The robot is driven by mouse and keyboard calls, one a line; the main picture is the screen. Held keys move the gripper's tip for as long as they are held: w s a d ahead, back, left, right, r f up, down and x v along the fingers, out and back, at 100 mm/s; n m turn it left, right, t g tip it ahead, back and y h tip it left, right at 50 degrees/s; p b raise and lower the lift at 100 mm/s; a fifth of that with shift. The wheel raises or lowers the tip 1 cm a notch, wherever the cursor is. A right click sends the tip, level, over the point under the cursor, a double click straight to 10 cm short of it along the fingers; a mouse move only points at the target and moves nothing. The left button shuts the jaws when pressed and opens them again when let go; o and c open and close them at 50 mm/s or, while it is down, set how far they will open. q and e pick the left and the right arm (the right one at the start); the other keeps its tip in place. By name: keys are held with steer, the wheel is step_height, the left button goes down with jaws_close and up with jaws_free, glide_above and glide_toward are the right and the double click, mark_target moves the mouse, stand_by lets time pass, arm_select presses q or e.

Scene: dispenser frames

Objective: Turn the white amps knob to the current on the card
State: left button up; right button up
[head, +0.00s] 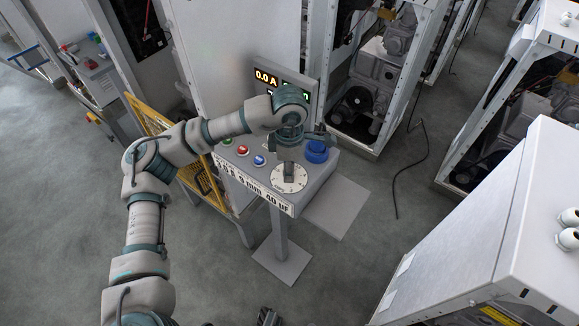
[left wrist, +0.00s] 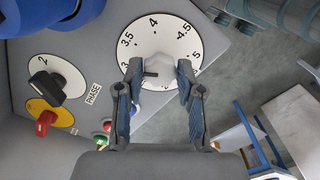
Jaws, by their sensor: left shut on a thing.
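The white amps knob (left wrist: 158,66) sits in the middle of a round white dial (left wrist: 196,40) with black numbers, seen in the left wrist view. The numbers 3.5, 4 and 5 can be read; the lower ones are hidden by my fingers. A dark mark on the knob lies on its left side. My left gripper (left wrist: 158,84) is shut on the knob, one finger on each side. In the head view my left gripper (head: 287,155) reaches down onto the dial (head: 290,179). The card (head: 262,193) on the console's front edge reads partly "3 mm 40 µF"; its left part is unclear.
A display (head: 268,80) behind my arm shows 0.0 A. The left wrist view shows a black knob (left wrist: 45,86) labelled PHASE and a red knob (left wrist: 43,120) on yellow. A yellow barrier (head: 150,115) stands left of the console.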

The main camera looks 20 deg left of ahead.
arm_select(q)
steer(key=o, duration=1.1)
steer(key=shift+w, duration=0.15)
steer(key=shift+o, duration=0.2)
step_height(320, 180, up, 12)
steer(key=shift+f, duration=0.1)
